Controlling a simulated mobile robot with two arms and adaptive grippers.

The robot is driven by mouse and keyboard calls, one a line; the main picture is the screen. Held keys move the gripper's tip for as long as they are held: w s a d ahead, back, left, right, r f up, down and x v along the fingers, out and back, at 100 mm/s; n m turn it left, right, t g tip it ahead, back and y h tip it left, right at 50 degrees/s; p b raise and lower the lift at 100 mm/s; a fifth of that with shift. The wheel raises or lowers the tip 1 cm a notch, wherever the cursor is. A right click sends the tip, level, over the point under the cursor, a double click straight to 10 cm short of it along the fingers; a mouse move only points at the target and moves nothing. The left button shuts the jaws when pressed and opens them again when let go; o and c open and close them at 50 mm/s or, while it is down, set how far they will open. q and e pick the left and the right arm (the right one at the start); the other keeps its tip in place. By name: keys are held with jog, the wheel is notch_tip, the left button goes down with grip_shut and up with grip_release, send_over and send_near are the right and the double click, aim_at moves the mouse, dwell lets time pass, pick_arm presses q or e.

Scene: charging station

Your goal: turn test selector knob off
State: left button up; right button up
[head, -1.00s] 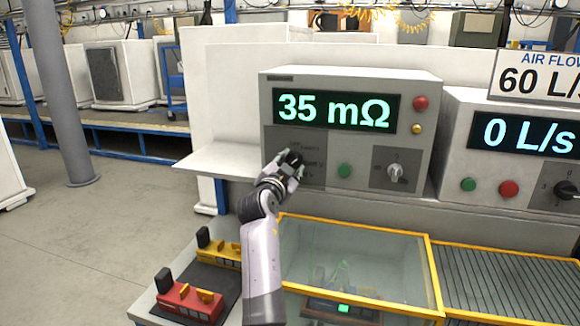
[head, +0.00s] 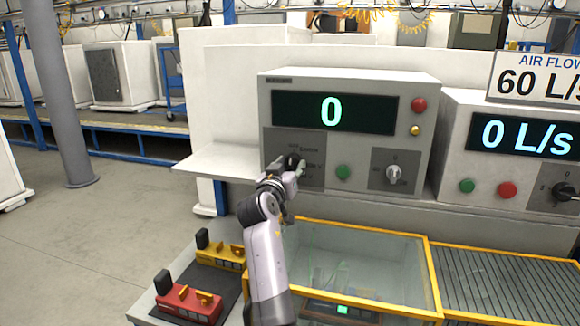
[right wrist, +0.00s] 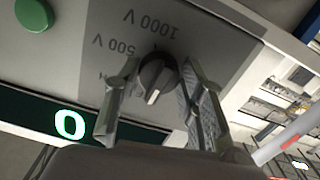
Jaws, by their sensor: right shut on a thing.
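The test selector knob (right wrist: 157,77) is a dark round knob with a light pointer, on a grey panel marked with voltages. In the right wrist view its pointer faces down, towards the display side and away from the "1000 V" and "500 V" marks. My right gripper (head: 290,165) is at this knob, on the left of the tester (head: 348,82). In the wrist view the fingers of the right gripper (right wrist: 159,70) stand on both sides of the knob, shut on it. The fingers partly hide the panel marks. The tester's display (head: 333,112) reads 0. My left gripper is not in view.
A green button (head: 343,172) and another knob (head: 394,173) sit right of the selector. A yellow-framed glass box (head: 360,230) stands below. Red (head: 190,303) and yellow (head: 220,250) connector blocks lie at the lower left. The airflow unit (head: 465,110) is at the right.

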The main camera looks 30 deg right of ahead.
aim_at(294, 126)
jog(key=shift+r+n, duration=0.1)
jog(key=shift+n, duration=0.4)
jog(key=o, duration=1.1)
jog(key=shift+o, duration=0.2)
notch_tip(294, 126, up, 10)
dwell(0.3)
